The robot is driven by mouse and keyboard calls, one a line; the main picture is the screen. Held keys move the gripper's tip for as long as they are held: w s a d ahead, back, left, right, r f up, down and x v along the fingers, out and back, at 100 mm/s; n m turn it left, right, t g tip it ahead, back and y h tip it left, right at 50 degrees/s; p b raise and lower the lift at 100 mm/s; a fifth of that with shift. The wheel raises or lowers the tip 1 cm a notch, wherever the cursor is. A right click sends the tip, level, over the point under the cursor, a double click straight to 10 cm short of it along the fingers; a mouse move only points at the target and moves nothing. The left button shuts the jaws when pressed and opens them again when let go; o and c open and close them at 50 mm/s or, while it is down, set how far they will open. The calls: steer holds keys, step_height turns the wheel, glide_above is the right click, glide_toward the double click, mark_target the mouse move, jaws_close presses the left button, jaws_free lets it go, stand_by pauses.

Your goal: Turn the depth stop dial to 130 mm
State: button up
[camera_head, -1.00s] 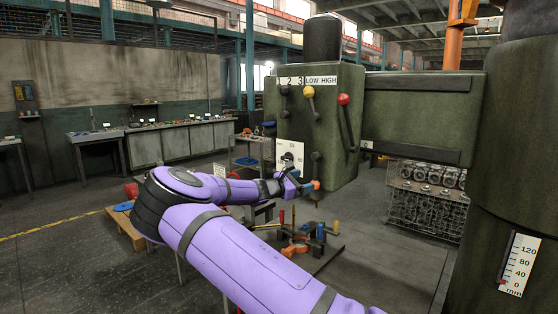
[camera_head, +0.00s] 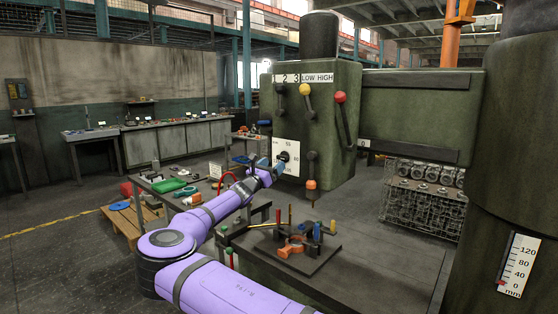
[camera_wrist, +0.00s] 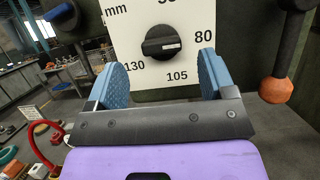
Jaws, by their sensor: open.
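The depth stop dial is a black knob (camera_head: 284,157) on a white number plate (camera_head: 293,168) on the front of the green machine head. In the wrist view the knob (camera_wrist: 162,42) lies nearly level, and the white mark at its right end points about toward 80. The 130 stands at its lower left and 105 below it. My gripper (camera_head: 268,172) is in front of the plate. In the wrist view its blue fingers (camera_wrist: 162,62) are open and empty, one on each side below the knob, apart from it.
A lever with an orange knob (camera_wrist: 275,89) hangs close to the right finger. More levers (camera_head: 305,92) are above the dial. A fixture with an orange part (camera_head: 292,246) stands on the machine table below. A side table with loose items (camera_head: 180,186) is at left.

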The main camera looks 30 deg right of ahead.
mark_target(280, 157)
steer(key=shift+x, duration=2.25)
steer(key=c, duration=0.9)
